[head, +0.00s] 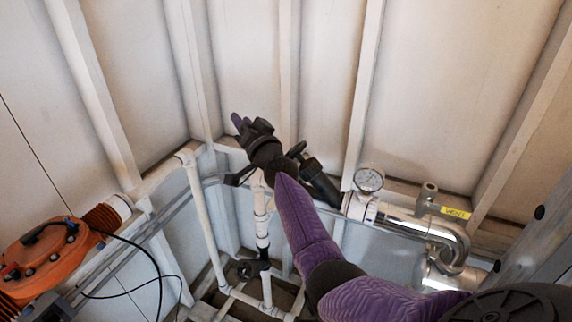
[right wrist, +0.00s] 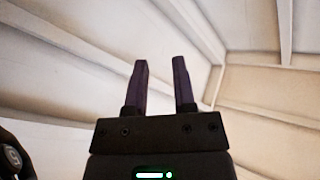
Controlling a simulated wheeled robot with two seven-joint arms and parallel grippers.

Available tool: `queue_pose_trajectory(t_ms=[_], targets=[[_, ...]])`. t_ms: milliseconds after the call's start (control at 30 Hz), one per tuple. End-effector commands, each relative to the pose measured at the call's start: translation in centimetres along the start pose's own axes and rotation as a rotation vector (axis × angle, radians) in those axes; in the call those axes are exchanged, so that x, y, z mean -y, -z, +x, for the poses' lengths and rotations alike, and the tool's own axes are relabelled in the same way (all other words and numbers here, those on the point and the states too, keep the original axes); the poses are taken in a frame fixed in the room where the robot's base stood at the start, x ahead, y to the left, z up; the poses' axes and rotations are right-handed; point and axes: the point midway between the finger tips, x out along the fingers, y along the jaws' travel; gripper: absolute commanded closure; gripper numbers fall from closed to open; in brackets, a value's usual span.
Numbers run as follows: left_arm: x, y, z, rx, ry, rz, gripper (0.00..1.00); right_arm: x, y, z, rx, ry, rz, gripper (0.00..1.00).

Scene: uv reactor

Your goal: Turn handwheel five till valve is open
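My right gripper (head: 238,121) is in the upper middle of the head view, at the end of my purple arm. It points up and away toward the pale wall panels. In the right wrist view its two fingers (right wrist: 162,65) stand apart with nothing between them. A small dark valve handle (head: 248,268) sits low on a white vertical pipe (head: 260,212), well below the gripper. No number shows on it, so I cannot tell whether it is handwheel five. My forearm and wrist hide part of the pipework behind them. My left gripper is not in view.
A pressure gauge (head: 369,179) and a chrome bent pipe (head: 440,236) with a yellow VENT label (head: 456,213) are right of my arm. An orange unit (head: 45,258) with black cables is at the lower left. Ribbed wall panels rise behind.

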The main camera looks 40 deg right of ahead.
Motion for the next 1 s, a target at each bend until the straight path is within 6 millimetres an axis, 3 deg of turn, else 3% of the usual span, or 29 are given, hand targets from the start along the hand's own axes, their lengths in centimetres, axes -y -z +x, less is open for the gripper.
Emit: queue_pose_trajectory(t_ms=[100,167,300,400,500,800,1000], targets=[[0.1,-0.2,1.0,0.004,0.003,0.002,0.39,-0.4,-2.2,-3.8,-0.254,-0.192,-0.042,0.67],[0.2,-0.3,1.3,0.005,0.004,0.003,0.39,-1.3,-3.2,-6.3,-0.33,-0.342,-0.053,0.67],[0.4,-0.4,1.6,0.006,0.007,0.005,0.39,-3.2,-5.6,-11.3,-0.367,-0.645,-0.065,0.67],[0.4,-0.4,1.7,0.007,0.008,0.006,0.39,-3.8,-6.4,-13.0,-0.355,-0.751,-0.071,0.67],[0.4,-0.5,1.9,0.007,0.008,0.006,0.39,-4.7,-6.3,-12.7,-0.353,-0.776,-0.077,0.67],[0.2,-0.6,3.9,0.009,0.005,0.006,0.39,-9.5,-4.0,-8.2,-0.355,-0.774,-0.077,0.67],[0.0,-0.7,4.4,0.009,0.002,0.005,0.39,-10.6,-3.2,-6.9,-0.354,-0.773,-0.076,0.67]])
